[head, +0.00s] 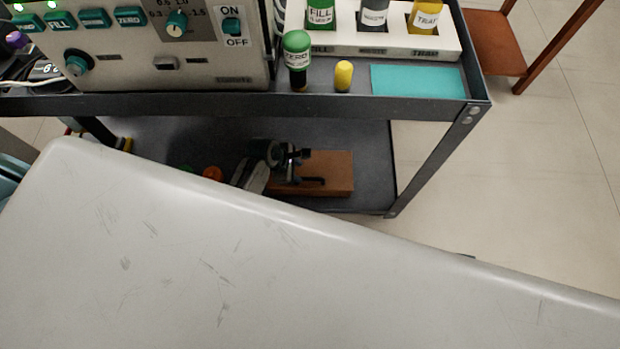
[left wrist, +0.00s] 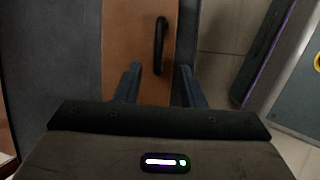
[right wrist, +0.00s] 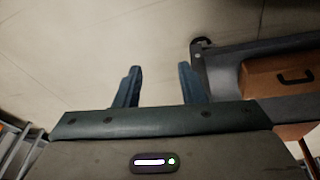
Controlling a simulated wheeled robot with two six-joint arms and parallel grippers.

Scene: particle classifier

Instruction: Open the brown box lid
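The brown box (head: 335,165) lies on the cart's lower shelf, its lid seeming closed, with a black handle (head: 312,181) on it. My left gripper (head: 298,160) is at the box's left part in the head view. In the left wrist view the brown surface (left wrist: 118,45) fills the middle, and the handle (left wrist: 160,45) shows between and beyond the two spread fingers (left wrist: 158,82). Nothing is held. My right gripper (right wrist: 158,82) is open and empty over the floor, outside the head view. The box (right wrist: 262,82) and its handle (right wrist: 296,77) show to its right.
A dark metal cart (head: 440,155) frames the shelf, its upper deck above the box. The upper deck carries a control panel (head: 150,60), a green-capped bottle (head: 297,62), a yellow cap (head: 343,76) and a teal mat (head: 418,80). A large pale surface (head: 250,270) fills the foreground.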

